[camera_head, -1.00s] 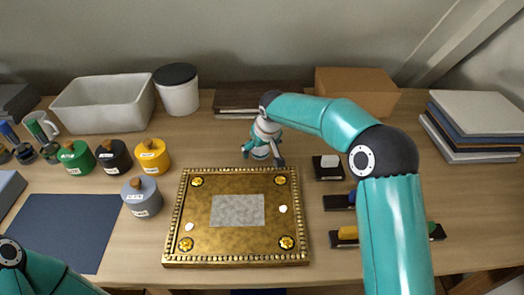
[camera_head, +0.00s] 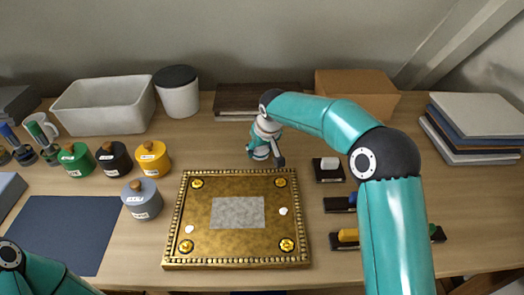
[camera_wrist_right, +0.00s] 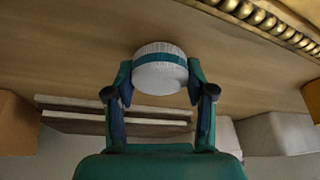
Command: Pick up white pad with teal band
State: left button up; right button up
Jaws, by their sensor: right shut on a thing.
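The white pad with a teal band (camera_wrist_right: 160,70) is a short round pad with ribbed white sides. In the right wrist view it sits between the two fingers of my right gripper (camera_wrist_right: 160,78), which is shut on it, with a finger against each side. In the head view my right gripper (camera_head: 267,159) points down just behind the gilt panel's back edge, and I cannot make out the pad clearly there. I cannot tell whether the pad touches the table. Of my left arm only a link shows at the lower left; its gripper is out of view.
The gilt panel (camera_head: 175,225) lies in front of my right gripper. A dark flat stack (camera_head: 240,103) and a cardboard box (camera_head: 355,90) stand behind. A small black tray (camera_head: 328,175) with a white block is at the right. Lidded pots, including a yellow one (camera_head: 153,160), stand left.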

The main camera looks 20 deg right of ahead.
notch_tip(320, 180, up, 19)
jog(key=p, duration=0.3)
jog(key=shift+r, duration=0.1)
jog(key=o, duration=0.4)
jog(key=shift+c, duration=0.2)
jog(key=c, duration=0.4)
jog(key=shift+c, duration=0.2)
